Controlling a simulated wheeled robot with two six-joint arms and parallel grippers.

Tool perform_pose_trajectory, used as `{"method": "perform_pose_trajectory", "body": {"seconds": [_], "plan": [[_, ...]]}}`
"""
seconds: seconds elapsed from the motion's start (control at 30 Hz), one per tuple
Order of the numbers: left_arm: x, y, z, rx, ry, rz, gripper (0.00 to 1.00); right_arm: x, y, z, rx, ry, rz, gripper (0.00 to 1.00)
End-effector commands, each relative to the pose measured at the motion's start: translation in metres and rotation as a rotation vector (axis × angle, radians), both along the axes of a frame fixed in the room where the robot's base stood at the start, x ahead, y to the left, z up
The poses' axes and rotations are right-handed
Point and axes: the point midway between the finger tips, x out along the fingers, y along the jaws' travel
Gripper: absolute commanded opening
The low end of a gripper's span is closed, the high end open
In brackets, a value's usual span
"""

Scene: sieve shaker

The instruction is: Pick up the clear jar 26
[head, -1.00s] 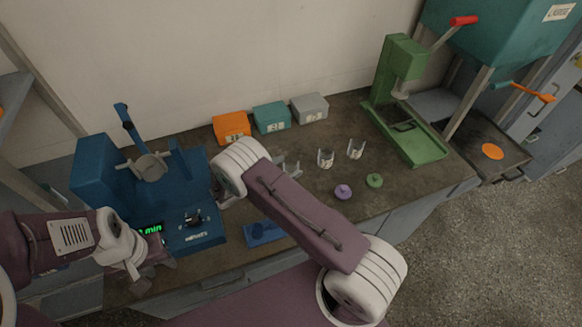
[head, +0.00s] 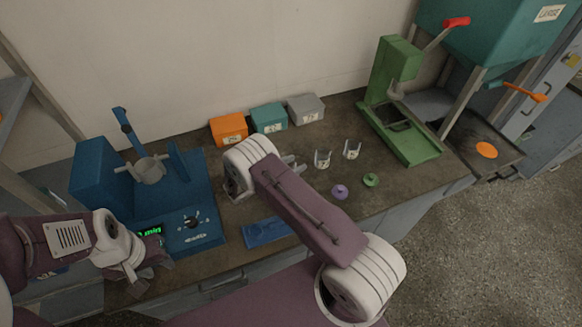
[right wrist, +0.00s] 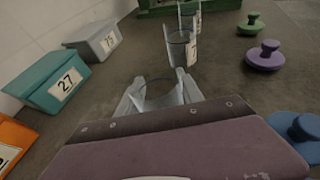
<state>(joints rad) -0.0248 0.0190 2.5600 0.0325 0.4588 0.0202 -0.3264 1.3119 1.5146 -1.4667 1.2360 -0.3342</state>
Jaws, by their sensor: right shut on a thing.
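Three clear jars stand in a row on the bench. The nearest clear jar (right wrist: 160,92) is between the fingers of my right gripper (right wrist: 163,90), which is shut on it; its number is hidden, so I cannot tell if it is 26. In the head view my right gripper (head: 290,163) is partly hidden behind my forearm. Two other clear jars, the middle one (head: 322,158) and the far one (head: 352,149), stand apart with labels I cannot read. My left gripper (head: 150,272) looks open and empty, low in front of the blue machine.
Orange (head: 229,129), teal (head: 269,117) and grey (head: 306,108) boxes line the wall. Purple (head: 340,191) and green (head: 371,180) lids lie on the bench, with a blue lid (right wrist: 300,132) near my right gripper. A blue machine (head: 185,205) stands left, a green press (head: 400,100) right.

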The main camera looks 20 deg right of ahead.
Motion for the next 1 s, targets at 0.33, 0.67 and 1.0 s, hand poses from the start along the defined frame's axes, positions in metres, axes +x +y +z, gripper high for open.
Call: {"method": "perform_pose_trajectory", "body": {"seconds": [0.33, 0.67, 1.0], "plan": [[0.000, 0.000, -0.002, 0.000, 0.000, 0.000, 0.36, 0.000, -0.002, 0.045, 0.001, -0.004, -0.001, 0.00], [0.000, 0.000, -0.005, 0.000, 0.000, 0.000, 0.36, -0.038, -0.071, 0.087, 0.000, -0.001, -0.005, 0.00], [0.000, 0.000, -0.007, 0.000, 0.000, 0.000, 0.36, -0.056, -0.102, 0.110, 0.000, -0.001, 0.000, 0.00]]}}
